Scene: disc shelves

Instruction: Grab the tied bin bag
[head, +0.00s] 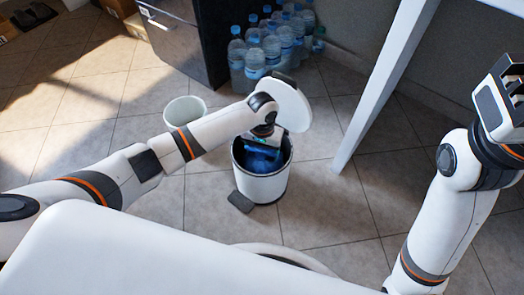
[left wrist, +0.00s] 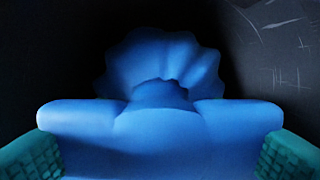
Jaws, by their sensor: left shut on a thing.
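The blue tied bin bag (head: 262,161) sits inside a white pedal bin (head: 264,188) on the floor. My left gripper (head: 270,142) reaches down into the bin's mouth and is shut on the bag. In the left wrist view, the bag's gathered knot and wide blue folds (left wrist: 160,120) fill the middle, with green finger pads on both sides. The bin's round white lid (head: 292,106) stands open behind my left wrist. The lower bag is hidden by the bin wall. My right gripper (head: 503,100) is raised at the far right, away from the bin; its jaw opening is unclear.
A smaller white bucket (head: 184,112) stands left of the bin, behind my left forearm. Several water bottles (head: 268,50) stand by a dark cabinet (head: 185,45) at the back. A white table leg (head: 378,95) is close on the right. The tiled floor right of the bin is clear.

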